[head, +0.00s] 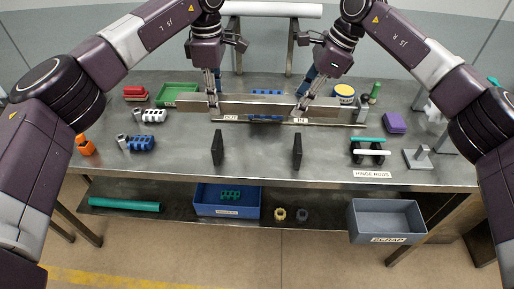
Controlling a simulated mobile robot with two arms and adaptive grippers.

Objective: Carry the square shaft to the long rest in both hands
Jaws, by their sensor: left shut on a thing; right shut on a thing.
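The square shaft (258,103), a long pale grey metal bar, lies level across the picture at the back-middle of the table. My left gripper (213,109) is shut on it near its left end. My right gripper (301,110) is shut on it towards its right end. The bar appears to be held above the tabletop; the exact height cannot be told. Two black uprights, seemingly the long rest, stand nearer the front: the left upright (217,148) and the right upright (297,151). They look empty and apart from the shaft.
A thin long strip (340,124) with OUT and IN labels runs just in front of the shaft. A green tray (176,92) is behind left. The tabletop between and before the uprights is clear.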

